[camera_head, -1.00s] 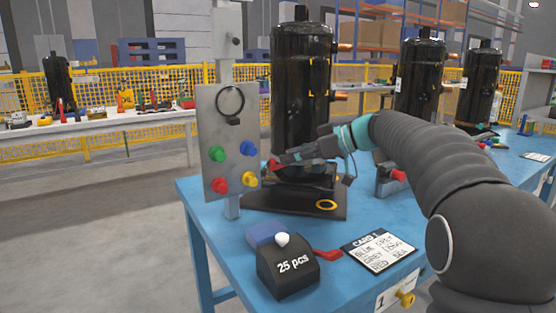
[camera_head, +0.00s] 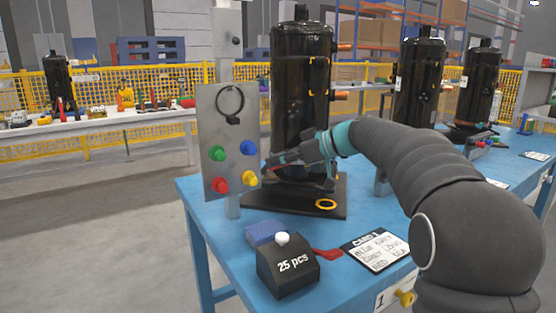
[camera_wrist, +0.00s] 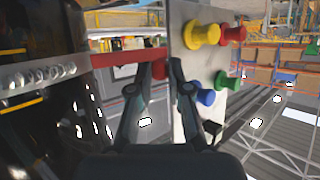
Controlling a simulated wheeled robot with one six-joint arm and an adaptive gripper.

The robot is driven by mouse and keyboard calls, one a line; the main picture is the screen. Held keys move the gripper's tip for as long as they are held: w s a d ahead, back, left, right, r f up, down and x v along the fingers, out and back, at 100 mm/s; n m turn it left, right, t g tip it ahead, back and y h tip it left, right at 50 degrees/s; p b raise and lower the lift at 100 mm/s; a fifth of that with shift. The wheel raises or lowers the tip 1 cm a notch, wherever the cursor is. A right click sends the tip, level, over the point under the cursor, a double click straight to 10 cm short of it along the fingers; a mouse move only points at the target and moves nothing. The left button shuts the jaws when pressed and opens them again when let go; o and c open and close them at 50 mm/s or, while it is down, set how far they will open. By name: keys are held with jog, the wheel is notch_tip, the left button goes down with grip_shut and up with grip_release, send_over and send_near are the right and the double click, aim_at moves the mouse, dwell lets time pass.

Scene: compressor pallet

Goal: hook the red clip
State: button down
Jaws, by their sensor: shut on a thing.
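A red clip (camera_wrist: 115,59) shows in the wrist view as a flat red bar, with a red part between my fingertips. My gripper (camera_wrist: 160,66) is shut on this red part. In the head view my gripper (camera_head: 268,163) points left, between the black compressor (camera_head: 301,75) and the grey peg board (camera_head: 213,120). The clip is mostly hidden by my fingers there. In the wrist view a grey metal strip (camera_wrist: 40,78) lies beside the bar, along the dark compressor. I cannot tell whether the clip is hooked on anything.
The board carries a red peg (camera_head: 220,185), yellow peg (camera_head: 249,178), green peg (camera_head: 217,153), blue peg (camera_head: 248,147) and a black loop (camera_head: 230,100).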

jog(key=shift+b, duration=0.3)
jog(key=b, duration=0.1)
jog(key=m+t+b, duration=0.1)
jog(key=a+m+t+h+b, duration=0.1)
jog(key=b, duration=0.1)
jog(key=shift+w+f, duration=0.25)
jog(key=shift+f, duration=0.05)
jog(key=shift+w+a+m+t+h+b, duration=0.2)
jog(key=shift+a+m+t+h+b, duration=0.15)
jog(key=shift+m+t+b, duration=0.6)
jog(key=m+t+h, duration=0.1)
jog(key=w+m+t+h+p, duration=0.1)
jog(key=m+h, duration=0.1)
jog(key=w+r+m+t+h+p, duration=0.1)
jog(key=m+t, duration=0.1)
jog(key=shift+w+a+h, duration=0.1)
jog(key=shift+a+h, duration=0.25)
jog(key=shift+a, duration=0.05)
jog(key=shift+f+p, duration=0.1)
jog(key=shift+p, duration=0.2)
